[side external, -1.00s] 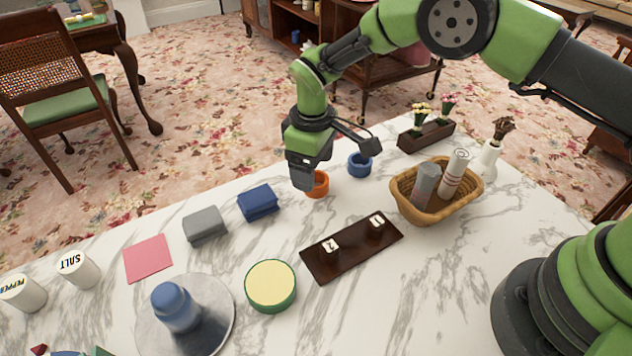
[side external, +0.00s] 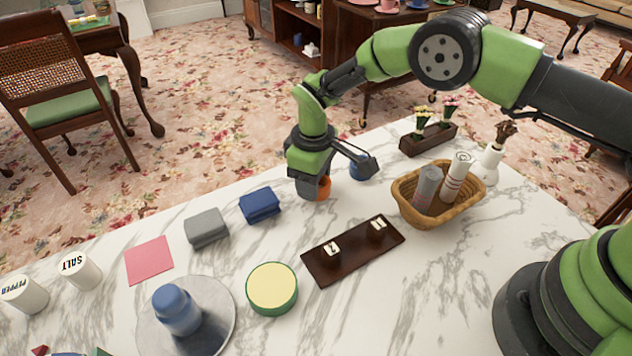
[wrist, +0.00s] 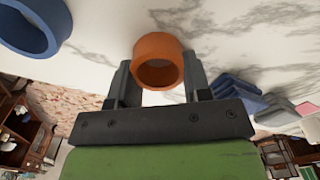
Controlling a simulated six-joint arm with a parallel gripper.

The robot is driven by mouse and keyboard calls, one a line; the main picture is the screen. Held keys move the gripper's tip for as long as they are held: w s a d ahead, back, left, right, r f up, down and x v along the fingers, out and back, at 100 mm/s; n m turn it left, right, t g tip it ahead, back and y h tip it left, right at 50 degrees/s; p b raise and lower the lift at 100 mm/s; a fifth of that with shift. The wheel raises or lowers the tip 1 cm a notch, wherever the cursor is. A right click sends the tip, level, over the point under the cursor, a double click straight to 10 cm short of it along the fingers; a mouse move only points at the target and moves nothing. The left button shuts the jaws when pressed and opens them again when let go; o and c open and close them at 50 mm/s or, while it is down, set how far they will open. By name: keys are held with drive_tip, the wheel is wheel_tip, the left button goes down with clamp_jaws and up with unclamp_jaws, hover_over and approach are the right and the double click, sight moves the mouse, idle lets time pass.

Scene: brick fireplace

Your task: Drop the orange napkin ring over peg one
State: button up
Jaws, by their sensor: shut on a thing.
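The orange napkin ring (side external: 323,187) is at the far side of the marble table. My gripper (side external: 314,190) is down at it, and in the wrist view the orange ring (wrist: 158,48) sits between the two fingers, which are shut on it. From these views I cannot tell whether the ring still touches the table. The dark peg board (side external: 352,252) lies nearer the camera, to the right of the middle. It bears two short pegs with white labels: peg one (side external: 378,224) at the right and peg two (side external: 331,250) at the left. Both look bare.
A blue ring (side external: 359,171) stands close beside my gripper, partly hidden by it. A wicker basket (side external: 438,217) with rolled napkins stands right of the board. Folded blue (side external: 260,205) and grey (side external: 206,228) cloths lie left. Marble between ring and board is clear.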

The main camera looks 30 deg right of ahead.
wheel_tip(320, 180, up, 10)
drive_tip(key=f, duration=0.1)
drive_tip(key=n, duration=1.7)
approach(377, 227)
drive_tip(key=shift+w+a+f, duration=0.1)
drive_tip(key=shift+w, duration=0.1)
drive_tip(key=shift+s, duration=0.2)
drive_tip(key=shift+f, duration=0.15)
drive_tip(key=shift+f, duration=2.75)
drive_tip(key=shift+f, duration=2)
